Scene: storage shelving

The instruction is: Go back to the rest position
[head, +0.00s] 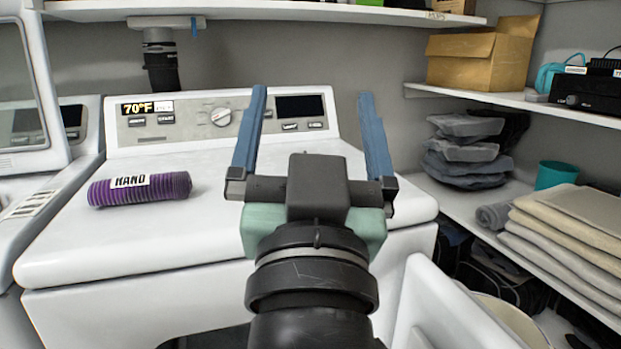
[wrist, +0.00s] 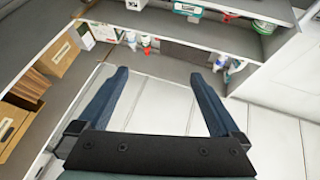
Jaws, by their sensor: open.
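My gripper (head: 312,130) is open, with its two blue fingers spread wide apart and nothing between them. In the head view it is raised in front of the white washing machine (head: 75,235), over its top. The open fingers also show in the wrist view (wrist: 160,95), against a pale panelled surface and shelves.
A purple ribbed roll (head: 140,189) lies on the machine's top at left. A shelf at right holds folded beige cloths (head: 570,230), a teal cup (head: 556,175) and grey bundles (head: 466,150). A cardboard box (head: 482,55) stands above. A white open door or bin (head: 450,310) is at lower right.

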